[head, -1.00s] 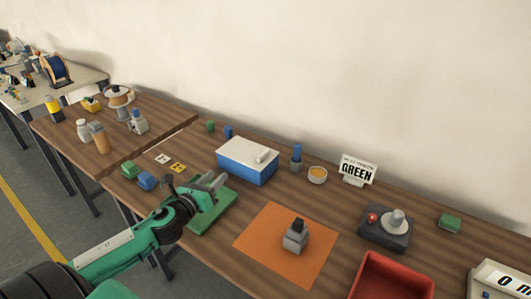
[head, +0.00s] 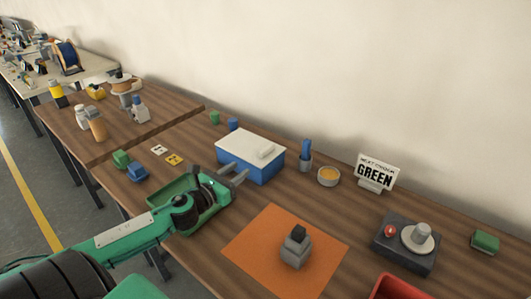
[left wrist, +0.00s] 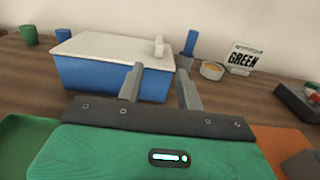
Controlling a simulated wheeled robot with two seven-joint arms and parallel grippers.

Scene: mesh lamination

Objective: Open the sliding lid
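A blue box (head: 243,164) with a white sliding lid (head: 247,144) stands near the middle of the table. The lid covers the box top and has a raised white handle (head: 265,150) at its right end. Both show in the left wrist view, the box (left wrist: 100,78) ahead and the handle (left wrist: 159,47) at the lid's right. My left gripper (head: 237,177) is open and empty, in front of the box's near right side. Its two fingers (left wrist: 158,88) are apart in the left wrist view, pointing toward the box's right end. My right gripper is not in view.
A green tray (head: 178,190) lies beneath my left arm. An orange mat (head: 256,255) bears a grey stamp-like block (head: 295,249). Behind are a cup with a blue item (head: 305,156), a bowl (head: 328,176) and a GREEN sign (head: 375,173). A dark control box (head: 405,247) is at right.

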